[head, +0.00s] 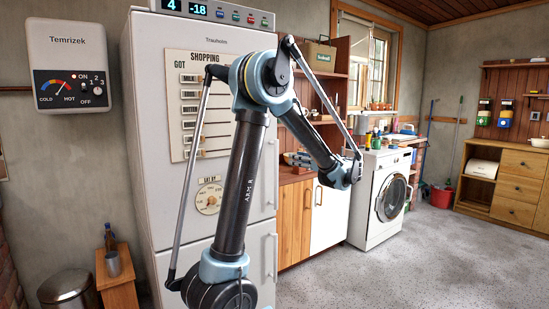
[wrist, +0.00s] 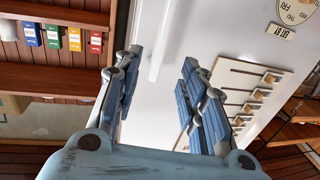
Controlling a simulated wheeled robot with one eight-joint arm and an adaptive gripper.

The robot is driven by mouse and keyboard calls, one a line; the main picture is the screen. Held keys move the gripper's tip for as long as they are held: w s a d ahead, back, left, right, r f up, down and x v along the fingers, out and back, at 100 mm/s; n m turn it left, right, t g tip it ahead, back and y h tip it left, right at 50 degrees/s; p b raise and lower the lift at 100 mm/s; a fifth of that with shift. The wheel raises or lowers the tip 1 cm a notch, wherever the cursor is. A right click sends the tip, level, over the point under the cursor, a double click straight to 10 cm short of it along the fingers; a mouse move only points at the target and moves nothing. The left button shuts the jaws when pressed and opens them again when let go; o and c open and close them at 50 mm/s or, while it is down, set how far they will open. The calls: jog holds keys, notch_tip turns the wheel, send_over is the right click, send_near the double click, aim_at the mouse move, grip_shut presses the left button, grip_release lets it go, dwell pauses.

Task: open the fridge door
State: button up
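The white fridge (head: 230,35) stands upright at the left centre of the head view, and its doors look shut. A tall upper-door handle (head: 275,172) and a lower-door handle (head: 273,258) run along its right edge. In the wrist view, which looks upside down, a pale handle bar (wrist: 160,42) lies ahead, between the lines of my fingers. The fridge door (wrist: 225,50) fills the area behind it. My gripper (wrist: 161,62) is open and empty, with blue fingers either side. In the head view my arm crosses the fridge front, and the fingers cannot be made out.
A wooden cabinet (head: 295,220) and a washing machine (head: 382,195) stand right of the fridge. A small wooden stand (head: 117,280) with a bottle and a metal bin (head: 68,290) are at left. Grey floor (head: 430,255) is clear at right.

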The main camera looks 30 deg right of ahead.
jog(key=x, duration=1.3)
